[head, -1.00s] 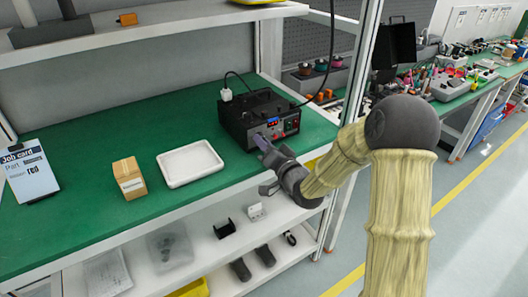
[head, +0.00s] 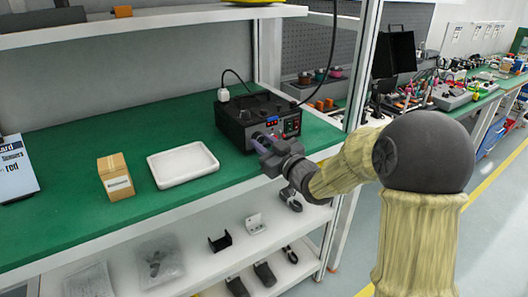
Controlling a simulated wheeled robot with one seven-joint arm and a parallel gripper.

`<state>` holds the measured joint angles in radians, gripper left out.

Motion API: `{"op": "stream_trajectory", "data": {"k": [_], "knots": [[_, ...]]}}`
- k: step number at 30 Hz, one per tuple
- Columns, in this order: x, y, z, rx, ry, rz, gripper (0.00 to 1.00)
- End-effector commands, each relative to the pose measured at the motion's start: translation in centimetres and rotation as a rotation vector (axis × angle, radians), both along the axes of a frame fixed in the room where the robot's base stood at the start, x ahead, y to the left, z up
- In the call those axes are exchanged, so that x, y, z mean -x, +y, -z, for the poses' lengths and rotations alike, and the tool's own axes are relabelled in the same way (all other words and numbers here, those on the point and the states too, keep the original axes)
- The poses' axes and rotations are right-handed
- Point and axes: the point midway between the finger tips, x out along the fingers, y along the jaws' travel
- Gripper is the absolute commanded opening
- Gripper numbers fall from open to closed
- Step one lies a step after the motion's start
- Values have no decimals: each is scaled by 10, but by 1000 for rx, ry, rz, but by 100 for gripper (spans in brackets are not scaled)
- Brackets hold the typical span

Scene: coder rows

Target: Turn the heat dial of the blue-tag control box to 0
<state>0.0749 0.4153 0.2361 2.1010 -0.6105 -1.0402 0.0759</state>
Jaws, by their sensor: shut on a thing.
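A black control box (head: 239,127) stands on the green bench, its front panel facing right and toward me. The panel shows a small lit display with red digits (head: 272,123) and a few knobs and lights to its right. My gripper (head: 262,143) is at the lower left of this panel, its fingertips against the front. It is shut on a dial there, which the fingers mostly hide. I cannot read the dial's setting or make out a blue tag clearly.
A white tray (head: 156,171) and a small cardboard box (head: 116,181) lie left of the control box. A job card (head: 14,172) is at the left edge. A shelf post (head: 357,90) rises to the right.

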Motion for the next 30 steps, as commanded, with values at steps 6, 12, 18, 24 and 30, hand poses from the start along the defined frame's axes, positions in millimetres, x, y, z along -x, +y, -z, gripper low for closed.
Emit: {"op": "stream_trajectory", "data": {"k": [6,12,18,24,30], "knots": [[0,-1,5,123,-76,0,3],[0,-1,4,185,-115,0,3],[0,-1,3,205,-128,-1,3],[0,-1,3,206,-128,0,3],[0,-1,3,205,-128,-1,35]]}}
